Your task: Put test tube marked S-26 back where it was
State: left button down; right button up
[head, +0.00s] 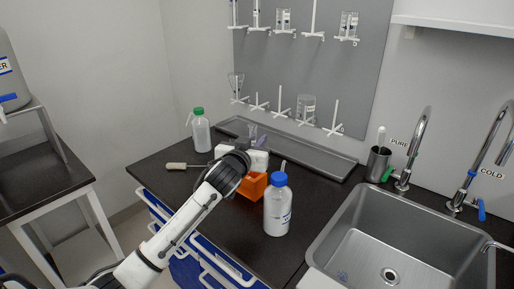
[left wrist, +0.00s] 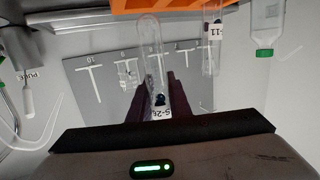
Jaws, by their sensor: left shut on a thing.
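My left gripper (head: 252,137) is above and just behind the orange rack (head: 253,187) on the dark counter. The orange rack also shows along the top edge of the left wrist view (left wrist: 180,5). In that view my left gripper (left wrist: 153,98) is shut on the clear test tube marked S-26 (left wrist: 152,50), with its label near the fingers. The tube's far end reaches close to the orange rack's edge; I cannot tell if they touch. Another tube, with a label ending in 11 (left wrist: 213,40), is beside the rack's edge. My arm hides part of the rack in the head view. My right gripper is not in view.
A blue-capped bottle (head: 278,208) stands close to the rack's right. A green-capped bottle (head: 201,132) and a tool with a pale handle (head: 177,166) are to the left. A long metal tray (head: 325,160) lies behind; a sink (head: 400,245) is at right.

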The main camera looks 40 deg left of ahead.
pick_arm(q)
jog(key=shift+f+b, duration=0.3)
jog(key=shift+f, duration=1.2)
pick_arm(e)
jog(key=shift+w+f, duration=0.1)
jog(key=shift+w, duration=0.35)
pick_arm(q)
jog(key=shift+f, duration=0.1)
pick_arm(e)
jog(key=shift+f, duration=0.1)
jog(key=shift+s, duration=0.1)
pick_arm(q)
jog(key=c, duration=1.6)
grip_release()
jog(key=shift+c, duration=0.2)
